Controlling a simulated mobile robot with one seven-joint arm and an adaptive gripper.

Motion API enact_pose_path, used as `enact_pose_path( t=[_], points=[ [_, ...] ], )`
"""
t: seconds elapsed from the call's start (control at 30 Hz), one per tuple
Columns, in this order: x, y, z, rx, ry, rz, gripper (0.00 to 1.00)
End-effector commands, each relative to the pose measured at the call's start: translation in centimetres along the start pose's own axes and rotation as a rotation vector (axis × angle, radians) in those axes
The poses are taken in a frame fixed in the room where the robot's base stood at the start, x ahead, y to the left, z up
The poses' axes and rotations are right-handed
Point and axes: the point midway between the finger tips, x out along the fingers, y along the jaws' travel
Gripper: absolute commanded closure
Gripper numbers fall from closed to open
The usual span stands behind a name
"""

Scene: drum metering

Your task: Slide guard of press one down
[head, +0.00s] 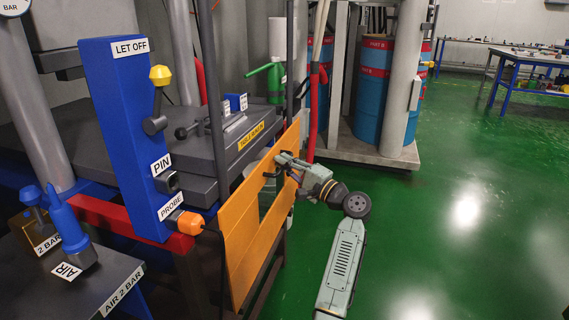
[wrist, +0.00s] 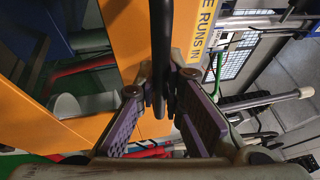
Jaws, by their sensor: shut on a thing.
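The guard (head: 240,234) is an orange-yellow panel with a cut-out window, hanging upright at the front of the press between dark posts. It also fills the upper middle of the wrist view (wrist: 118,30), with part of the lettering "RUNS IN" on it. A black bar handle (wrist: 161,45) stands out from the panel. My gripper (head: 283,168) is at the panel's upper right part. In the wrist view my gripper (wrist: 161,92) has its purple-padded fingers on both sides of the handle, closed on it.
A blue post (head: 118,135) marked "LET OFF", "PIN" and "PROBE" stands left of the guard, with an orange knob (head: 190,223). A grey "AIR" console (head: 100,285) is at the lower left. Blue drums (head: 374,90) stand behind. The green floor (head: 470,230) at right is clear.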

Motion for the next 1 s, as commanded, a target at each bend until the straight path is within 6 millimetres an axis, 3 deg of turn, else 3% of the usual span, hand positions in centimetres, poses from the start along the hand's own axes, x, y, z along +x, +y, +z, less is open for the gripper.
enact_pose_path(
  t=[0.07, 0.1, 0.23, 0.67, 0.77, 1.0],
  points=[
    [-0.2, 0.8, 0.0, 0.008, -0.002, 0.012, 1.0],
    [-0.2, 0.8, 0.0, 0.008, -0.002, 0.012, 0.91],
    [-0.2, 0.8, 0.0, 0.008, -0.002, 0.012, 0.82],
    [-0.3, 0.5, -0.1, 0.005, 0.0, 0.007, 0.82],
    [-1.2, 0.5, -0.1, 0.005, 0.002, 0.007, 0.82],
    [-6.0, 0.5, -0.2, 0.005, 0.005, 0.006, 0.82]
  ],
)
